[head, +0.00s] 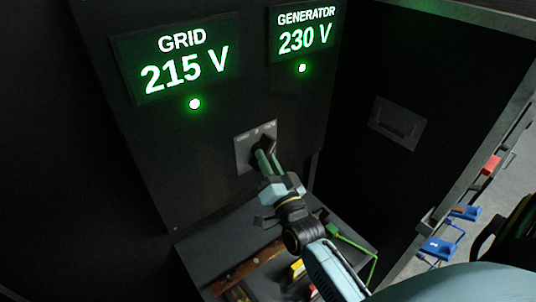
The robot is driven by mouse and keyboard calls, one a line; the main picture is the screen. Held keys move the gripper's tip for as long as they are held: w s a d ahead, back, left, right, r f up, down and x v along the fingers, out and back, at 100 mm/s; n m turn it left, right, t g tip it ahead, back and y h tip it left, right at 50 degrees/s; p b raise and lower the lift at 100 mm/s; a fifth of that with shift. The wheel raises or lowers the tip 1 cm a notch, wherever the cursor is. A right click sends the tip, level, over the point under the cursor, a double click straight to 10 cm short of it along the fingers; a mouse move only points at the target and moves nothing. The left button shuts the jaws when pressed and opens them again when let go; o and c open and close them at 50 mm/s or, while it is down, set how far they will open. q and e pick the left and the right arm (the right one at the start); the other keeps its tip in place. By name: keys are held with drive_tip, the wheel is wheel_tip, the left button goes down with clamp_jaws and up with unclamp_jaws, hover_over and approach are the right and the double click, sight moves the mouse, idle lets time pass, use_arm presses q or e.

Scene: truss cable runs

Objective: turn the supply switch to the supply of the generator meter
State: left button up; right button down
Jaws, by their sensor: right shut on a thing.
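The supply switch (243,153) is a dark knob on a grey plate, low on the black panel. Small marks run along the plate's top edge, with GRID at the left; the rest is too small to read surely. My right gripper (264,160) is at the plate, its fingers shut on the knob and hiding most of it, so its pointing direction is unclear. Above, the generator meter (304,32) reads 230 V and the grid meter (182,68) reads 215 V. Each has a lit green lamp beneath. My left gripper is not in view.
A dark case with a recessed handle (398,122) stands to the right. Below the panel is a dark shelf (205,258) with a brown piece and a green cable (358,246). Blue connectors (437,247) and a red one (491,165) are at the far right.

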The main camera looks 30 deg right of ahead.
drive_tip(key=shift+r+m+g+h+p, duration=0.1)
drive_tip(key=shift+m+g+h+p, duration=0.5)
drive_tip(key=shift+m, duration=0.9)
drive_tip(key=c, duration=1.3)
unclamp_jaws()
drive_tip(key=shift+b+v, duration=1.8)
drive_tip(key=shift+v, duration=4.95)
